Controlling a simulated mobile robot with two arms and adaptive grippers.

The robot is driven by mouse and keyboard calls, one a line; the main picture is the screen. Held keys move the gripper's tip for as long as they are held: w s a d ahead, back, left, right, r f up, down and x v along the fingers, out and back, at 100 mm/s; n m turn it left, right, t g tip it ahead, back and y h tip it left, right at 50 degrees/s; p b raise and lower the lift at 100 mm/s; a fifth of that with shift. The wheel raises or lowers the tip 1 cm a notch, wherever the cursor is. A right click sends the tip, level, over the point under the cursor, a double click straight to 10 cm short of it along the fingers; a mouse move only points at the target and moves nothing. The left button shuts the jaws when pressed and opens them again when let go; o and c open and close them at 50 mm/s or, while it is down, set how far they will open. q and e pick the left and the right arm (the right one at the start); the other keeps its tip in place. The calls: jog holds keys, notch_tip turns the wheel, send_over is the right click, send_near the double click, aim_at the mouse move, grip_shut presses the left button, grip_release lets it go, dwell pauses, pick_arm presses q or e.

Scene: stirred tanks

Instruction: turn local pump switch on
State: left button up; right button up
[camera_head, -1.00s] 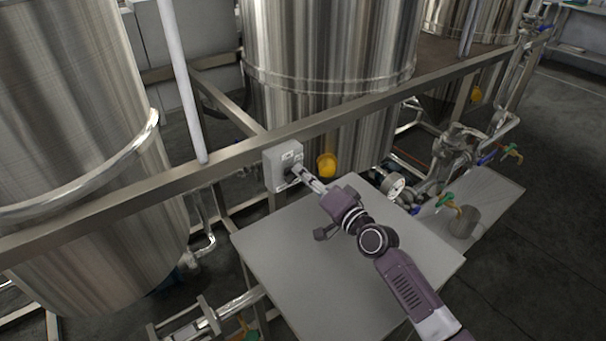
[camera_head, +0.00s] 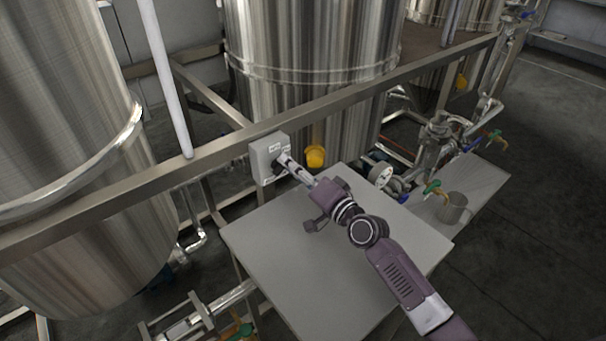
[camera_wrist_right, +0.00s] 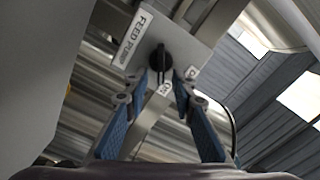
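The local pump switch is a black rotary knob (camera_wrist_right: 161,62) on the face of a grey switch box (camera_head: 262,162), which is mounted on a steel rail. My right gripper (camera_head: 281,161) is at the front of the box. In the wrist view its two blue-padded fingers (camera_wrist_right: 164,82) are apart, one on either side of the knob, with small gaps visible. Whether either finger touches the knob is unclear. My left gripper is out of view.
A bare grey table (camera_head: 330,260) lies under my right arm. Large steel tanks (camera_head: 310,80) stand behind the rail (camera_head: 335,103). A yellow part (camera_head: 315,157) and a round gauge (camera_head: 381,175) are right of the box.

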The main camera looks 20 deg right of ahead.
jog(key=v, duration=1.1)
jog(key=shift+s, duration=0.15)
jog(key=shift+d, duration=0.15)
